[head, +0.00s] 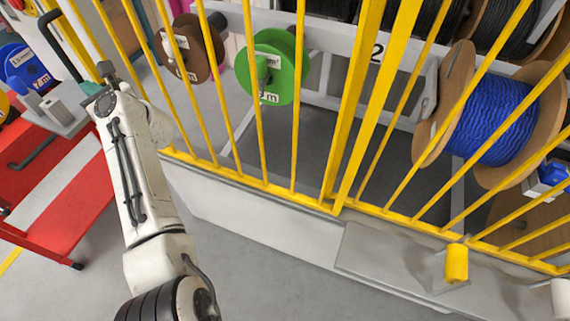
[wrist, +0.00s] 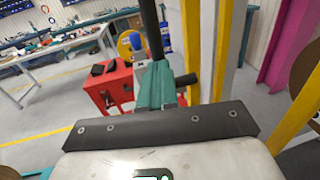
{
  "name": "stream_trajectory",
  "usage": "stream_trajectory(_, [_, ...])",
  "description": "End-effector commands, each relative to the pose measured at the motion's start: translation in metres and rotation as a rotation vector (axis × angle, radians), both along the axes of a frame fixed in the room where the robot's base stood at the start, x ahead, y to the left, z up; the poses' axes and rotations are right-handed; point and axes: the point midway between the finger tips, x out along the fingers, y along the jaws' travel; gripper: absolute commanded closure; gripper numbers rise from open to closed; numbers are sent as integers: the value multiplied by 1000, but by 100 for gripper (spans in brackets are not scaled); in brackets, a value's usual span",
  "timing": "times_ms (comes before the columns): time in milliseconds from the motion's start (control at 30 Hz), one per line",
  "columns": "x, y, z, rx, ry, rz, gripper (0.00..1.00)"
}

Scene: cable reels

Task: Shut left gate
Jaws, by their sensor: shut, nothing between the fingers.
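The left gate (head: 245,180) is a yellow barred frame on the left of the head view. Its bottom rail runs almost in line with the right-hand barred section, and its left end is hidden behind my arm. A black upright bar handle (head: 60,48) stands by its left edge; it also shows in the wrist view (wrist: 151,30), beside a yellow post (wrist: 191,45). My gripper (head: 106,72) is shut and empty, close to the handle's lower end. In the wrist view its teal fingers (wrist: 158,85) overlap the handle; I cannot tell whether they touch.
Behind the bars hang a brown reel (head: 190,48) and a green reel (head: 272,68); a large blue cable reel (head: 492,120) is at right. A red cart (head: 60,185) stands left of my arm. A yellow cylinder (head: 456,262) sits on the low grey ledge. Grey floor is clear in front.

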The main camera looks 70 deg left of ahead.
Motion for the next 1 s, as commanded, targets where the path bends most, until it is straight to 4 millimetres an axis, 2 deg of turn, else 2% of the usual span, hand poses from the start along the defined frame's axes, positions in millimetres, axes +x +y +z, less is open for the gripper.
stream_trajectory(300, [-13,10,0,-1,1,0,100])
stream_trajectory(1000, [-17,10,4,4,3,4,100])
